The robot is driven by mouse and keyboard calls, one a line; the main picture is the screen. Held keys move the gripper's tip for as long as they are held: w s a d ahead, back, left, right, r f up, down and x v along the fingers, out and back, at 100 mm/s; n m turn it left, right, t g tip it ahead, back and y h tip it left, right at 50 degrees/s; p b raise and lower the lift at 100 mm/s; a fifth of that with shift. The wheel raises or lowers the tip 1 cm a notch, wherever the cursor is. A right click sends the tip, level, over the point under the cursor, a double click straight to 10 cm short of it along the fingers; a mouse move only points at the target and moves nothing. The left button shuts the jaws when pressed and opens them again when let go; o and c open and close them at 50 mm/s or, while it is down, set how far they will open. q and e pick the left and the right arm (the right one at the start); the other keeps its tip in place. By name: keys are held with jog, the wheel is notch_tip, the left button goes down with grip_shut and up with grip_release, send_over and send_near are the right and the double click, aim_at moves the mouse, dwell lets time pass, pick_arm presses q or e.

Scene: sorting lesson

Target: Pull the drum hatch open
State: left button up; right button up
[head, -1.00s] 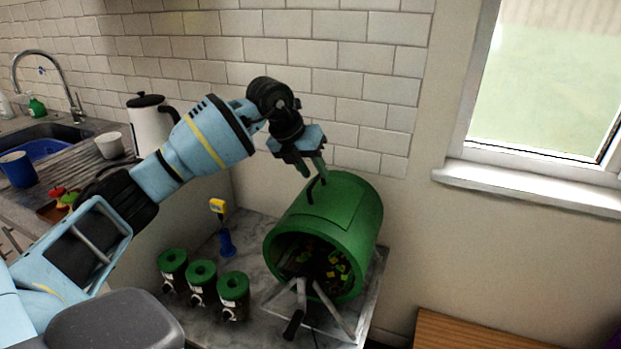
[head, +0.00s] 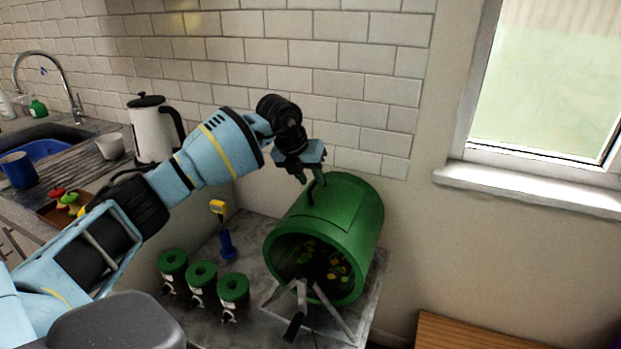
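The green drum (head: 365,222) lies on its side on a metal stand on the counter, its round front showing dark contents with yellow and green bits. The hatch (head: 338,205) is a panel on the drum's upper side and looks closed. A dark handle (head: 310,194) stands up from the hatch's left part. My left gripper (head: 311,181) is just above the hatch, pointing down, with its fingertips at the handle. The fingers look apart; whether they touch the handle I cannot tell. My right gripper is not in view.
Several green-lidded canisters (head: 202,275) stand left of the drum, with a blue and yellow tool (head: 226,241) behind them. A white kettle (head: 150,132) stands further left. The tiled wall (head: 340,97) is close behind my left arm.

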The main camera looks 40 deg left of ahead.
pick_arm(q)
jog(key=shift+w+f, duration=0.1)
jog(key=shift+f, duration=0.15)
grip_shut()
jog(key=shift+r, duration=0.1)
